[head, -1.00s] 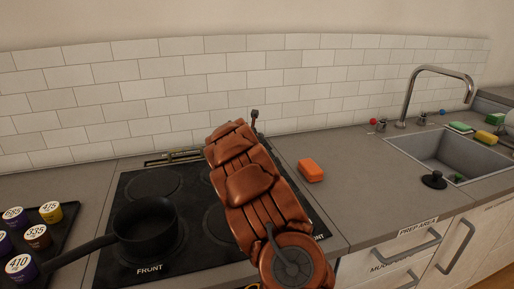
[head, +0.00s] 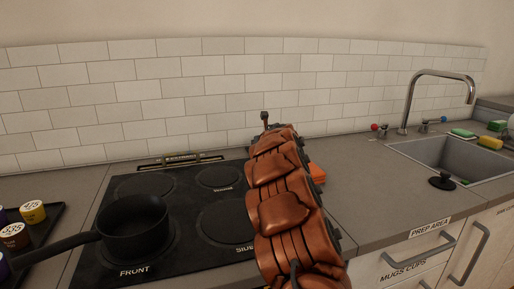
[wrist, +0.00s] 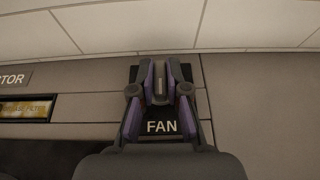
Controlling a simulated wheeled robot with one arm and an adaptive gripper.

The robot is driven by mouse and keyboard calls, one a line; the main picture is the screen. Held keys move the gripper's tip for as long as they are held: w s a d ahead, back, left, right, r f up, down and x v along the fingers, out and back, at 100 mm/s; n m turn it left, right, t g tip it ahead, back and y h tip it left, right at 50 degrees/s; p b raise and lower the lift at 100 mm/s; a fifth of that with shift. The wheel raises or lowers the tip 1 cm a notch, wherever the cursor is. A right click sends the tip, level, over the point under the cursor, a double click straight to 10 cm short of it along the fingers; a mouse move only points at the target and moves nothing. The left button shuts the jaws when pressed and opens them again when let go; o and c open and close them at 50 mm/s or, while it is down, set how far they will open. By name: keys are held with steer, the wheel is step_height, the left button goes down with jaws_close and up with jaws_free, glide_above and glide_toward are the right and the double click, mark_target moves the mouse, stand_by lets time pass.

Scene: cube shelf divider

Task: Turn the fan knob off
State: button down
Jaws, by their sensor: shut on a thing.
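The fan knob (wrist: 160,89) is a small grey piece on a dark plate (wrist: 160,127) marked FAN, at the middle of the wrist view. My gripper (wrist: 161,82) has its two purple-lined fingers on either side of the knob and is shut on it. The fingers cover most of the knob, so I cannot tell which setting it points to. In the head view my copper arm reaches over the right side of the stove toward the back wall. It hides the knob and my fingers there.
A black pan (head: 134,226) sits on the stove (head: 180,256), left of my arm. An orange block (head: 317,173) is partly behind my arm. A sink (head: 450,158) with a tall tap (head: 408,105) is at the right. A tiled wall (head: 200,80) stands close behind the knob.

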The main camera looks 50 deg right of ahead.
steer(key=shift+w+r, duration=0.15)
steer(key=shift+r, duration=0.05)
stand_by(0.3)
steer(key=c, duration=1.4)
jaws_free()
steer(key=shift+a, duration=0.1)
steer(key=shift+o, duration=1.2)
steer(key=shift+f, duration=0.1)
steer(key=shift+v, duration=6)
